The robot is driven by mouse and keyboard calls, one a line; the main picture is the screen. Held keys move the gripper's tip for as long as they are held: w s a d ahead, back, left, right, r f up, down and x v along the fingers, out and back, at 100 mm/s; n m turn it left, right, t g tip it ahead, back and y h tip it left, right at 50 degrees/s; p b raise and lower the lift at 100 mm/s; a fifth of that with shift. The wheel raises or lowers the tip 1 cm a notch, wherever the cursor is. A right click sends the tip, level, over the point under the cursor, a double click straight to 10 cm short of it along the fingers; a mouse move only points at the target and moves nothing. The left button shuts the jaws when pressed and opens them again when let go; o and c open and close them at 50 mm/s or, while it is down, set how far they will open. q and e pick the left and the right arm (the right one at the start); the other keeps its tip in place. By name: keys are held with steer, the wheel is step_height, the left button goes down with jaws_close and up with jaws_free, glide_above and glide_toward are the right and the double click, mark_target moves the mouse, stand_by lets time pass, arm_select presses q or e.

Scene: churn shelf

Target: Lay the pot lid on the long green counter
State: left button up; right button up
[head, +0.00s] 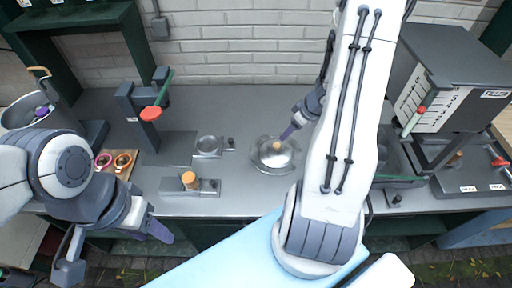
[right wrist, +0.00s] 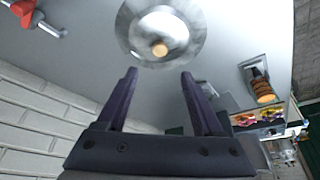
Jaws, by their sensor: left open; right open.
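The pot lid (head: 264,157), a round silver disc with an orange-tan knob, is on the grey-topped long counter (head: 245,190), near its middle. I cannot tell whether something lies under it. It also shows in the right wrist view (right wrist: 183,42), beyond my fingertips. My right gripper (head: 288,132) reaches down just above and right of the knob; its two purple fingers (right wrist: 164,80) are apart with nothing between them. The knob appears ahead of the fingers, not between them. My left gripper (head: 115,248) is open and empty in front of the counter's left end.
A small scale-like plate (head: 208,146) and a block with an orange knob (head: 189,182) stand left of the lid. A red-and-green lever stand (head: 150,113) is further left. A grey machine (head: 450,75) stands at right. The counter behind the lid is clear up to the brick wall.

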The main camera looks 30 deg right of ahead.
steer(key=w+a+r+n+h, duration=0.1)
steer(key=w+a+r+h, duration=0.35)
steer(key=a+r, duration=0.8)
steer(key=s+a+r+n+g+y, duration=0.3)
steer(key=s+a+g+y, duration=0.1)
steer(key=s+a, duration=1.7)
steer(key=shift+s+a+r+n, duration=0.2)
steer(key=shift+a+n, duration=0.2)
steer(key=shift+a, duration=0.45)
steer(key=shift+f+y, duration=0.1)
steer(key=shift+y, duration=0.15)
step_height(320, 180, down, 7)
steer(key=b, duration=0.7)
